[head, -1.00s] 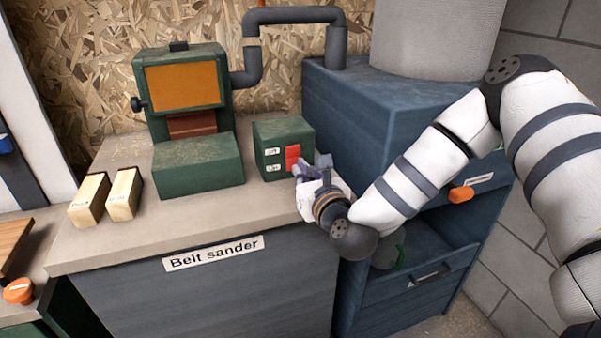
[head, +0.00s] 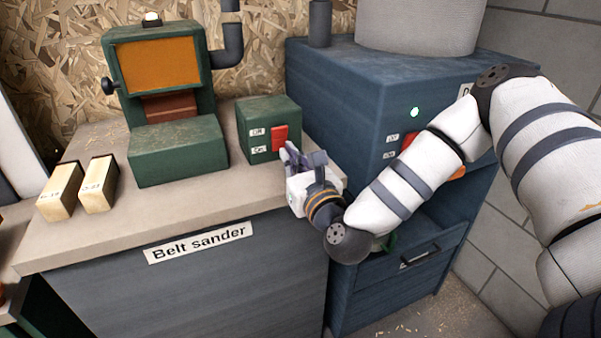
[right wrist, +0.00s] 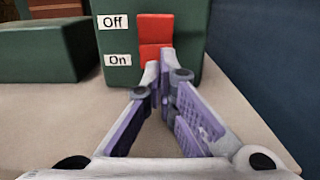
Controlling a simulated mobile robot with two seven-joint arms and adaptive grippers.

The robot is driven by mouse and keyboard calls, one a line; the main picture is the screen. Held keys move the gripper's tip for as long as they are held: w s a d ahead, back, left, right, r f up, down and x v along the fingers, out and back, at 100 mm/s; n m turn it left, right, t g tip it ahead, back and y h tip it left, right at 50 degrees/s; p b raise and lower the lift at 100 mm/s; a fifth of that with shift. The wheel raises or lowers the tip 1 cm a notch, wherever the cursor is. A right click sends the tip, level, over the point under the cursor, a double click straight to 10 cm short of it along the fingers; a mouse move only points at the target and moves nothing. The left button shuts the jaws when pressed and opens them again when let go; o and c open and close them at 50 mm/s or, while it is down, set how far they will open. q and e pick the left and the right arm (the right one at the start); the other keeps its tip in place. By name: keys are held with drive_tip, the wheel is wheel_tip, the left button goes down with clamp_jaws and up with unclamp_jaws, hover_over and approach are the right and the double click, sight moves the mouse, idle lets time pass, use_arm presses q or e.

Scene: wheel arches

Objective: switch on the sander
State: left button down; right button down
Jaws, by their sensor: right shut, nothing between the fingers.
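The belt sander (head: 165,65) is a green machine with an orange window, on a bench labelled "Belt sander". A small lamp (head: 151,18) on its top glows white. Its green switch box (head: 258,115) stands to the right, with a red switch (head: 280,138) beside "Off" and "On" labels. The right wrist view shows the switch (right wrist: 154,30) in two red halves. My right gripper (head: 291,152) is shut and empty, its tips in front of the lower half, level with "On" (right wrist: 118,60). I cannot tell whether they touch it. My left gripper is out of view.
A blue cabinet (head: 345,85) stands right of the bench, with a lit green light (head: 415,112) and an orange-red control partly behind my arm. Two wooden blocks (head: 60,192) lie at the bench's left. The bench front is clear.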

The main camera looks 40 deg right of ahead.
drive_tip(key=f+v, duration=0.1)
drive_tip(key=v, duration=0.9)
drive_tip(key=shift+s, duration=0.25)
